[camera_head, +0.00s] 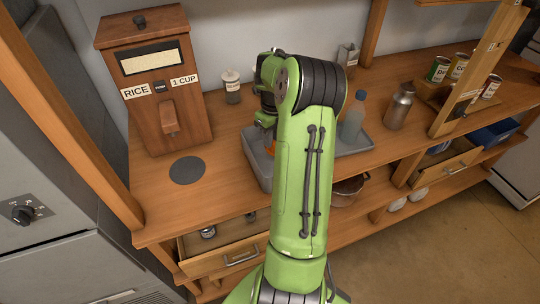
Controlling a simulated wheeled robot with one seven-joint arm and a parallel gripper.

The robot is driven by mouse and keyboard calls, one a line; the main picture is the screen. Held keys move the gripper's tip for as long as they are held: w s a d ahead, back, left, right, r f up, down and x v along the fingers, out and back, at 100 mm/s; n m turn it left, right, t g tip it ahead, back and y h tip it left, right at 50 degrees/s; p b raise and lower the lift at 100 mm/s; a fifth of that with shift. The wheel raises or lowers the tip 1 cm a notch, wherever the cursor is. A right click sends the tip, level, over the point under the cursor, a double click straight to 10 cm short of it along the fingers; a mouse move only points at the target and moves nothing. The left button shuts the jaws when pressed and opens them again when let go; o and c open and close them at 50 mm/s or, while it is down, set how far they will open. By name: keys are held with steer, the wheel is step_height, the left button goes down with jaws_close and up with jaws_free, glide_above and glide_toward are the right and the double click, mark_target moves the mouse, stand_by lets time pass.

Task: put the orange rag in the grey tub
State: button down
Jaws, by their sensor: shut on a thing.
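The grey tub (252,158) sits on the wooden counter, partly hidden behind my green arm. A small bit of the orange rag (271,146) shows just left of my arm, below my gripper and over the left part of the tub. My gripper (268,130) is shut on the rag and points down above the tub's left end. My arm hides most of the rag and the fingertips. I cannot tell whether the rag touches the tub's floor.
A blue bottle (353,118) stands at the tub's right part. A metal bottle (399,106) stands right of it. A wooden rice dispenser (150,85) and a small jar (232,88) stand at left. Several cans (459,66) sit at far right. Open drawers (225,246) project below the counter.

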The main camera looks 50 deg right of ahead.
mark_target(272, 150)
step_height(272, 150, down, 6)
steer(key=shift+r, duration=0.1)
steer(key=shift+b, duration=0.3)
steer(key=c, duration=0.9)
jaws_free()
steer(key=shift+c, duration=0.2)
step_height(272, 150, up, 12)
steer(key=shift+s+r+p, duration=0.15)
steer(key=shift+p, duration=0.6)
